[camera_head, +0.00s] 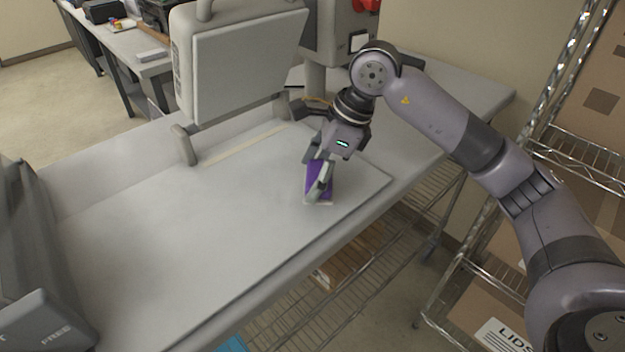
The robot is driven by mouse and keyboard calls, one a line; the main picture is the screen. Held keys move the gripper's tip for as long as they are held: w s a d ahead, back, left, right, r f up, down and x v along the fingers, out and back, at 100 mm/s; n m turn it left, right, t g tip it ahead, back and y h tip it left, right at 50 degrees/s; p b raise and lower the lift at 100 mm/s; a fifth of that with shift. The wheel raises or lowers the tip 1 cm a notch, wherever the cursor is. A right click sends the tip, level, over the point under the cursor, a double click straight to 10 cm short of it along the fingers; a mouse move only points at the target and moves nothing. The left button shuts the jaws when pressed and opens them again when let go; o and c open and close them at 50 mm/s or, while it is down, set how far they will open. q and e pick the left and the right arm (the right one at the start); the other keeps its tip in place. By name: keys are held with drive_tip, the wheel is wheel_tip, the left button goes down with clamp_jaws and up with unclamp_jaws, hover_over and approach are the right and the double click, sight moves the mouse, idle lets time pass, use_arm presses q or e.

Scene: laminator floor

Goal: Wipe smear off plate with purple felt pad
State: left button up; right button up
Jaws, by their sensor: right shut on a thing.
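The plate (200,230) is a wide pale grey slab lying flat on the bench. The purple felt pad (326,186) is at the right part of the plate, low over its surface or on it; I cannot tell if it touches. My right gripper (318,182) points down and is shut on the pad, with its fingers covering part of it. I see no clear smear on the plate; any mark under the pad or gripper is hidden. My left gripper is not in view.
A grey machine with a white panel (245,75) stands behind the plate. A wire shelf (590,195) with boxes stands at the right. The plate's middle and left are clear.

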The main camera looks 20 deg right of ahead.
wheel_tip(320, 180, up, 2)
drive_tip(key=shift+d+p, duration=0.1)
drive_tip(key=shift+p, duration=0.3)
drive_tip(key=shift+s+r+p, duration=0.15)
drive_tip(key=shift+r+p, duration=0.25)
drive_tip(key=shift+r, duration=0.85)
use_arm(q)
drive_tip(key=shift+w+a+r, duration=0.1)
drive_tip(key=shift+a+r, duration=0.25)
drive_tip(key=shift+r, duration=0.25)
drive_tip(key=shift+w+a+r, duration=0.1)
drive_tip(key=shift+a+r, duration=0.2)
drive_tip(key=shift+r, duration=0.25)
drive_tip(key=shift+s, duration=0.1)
use_arm(e)
drive_tip(key=shift+w, duration=0.2)
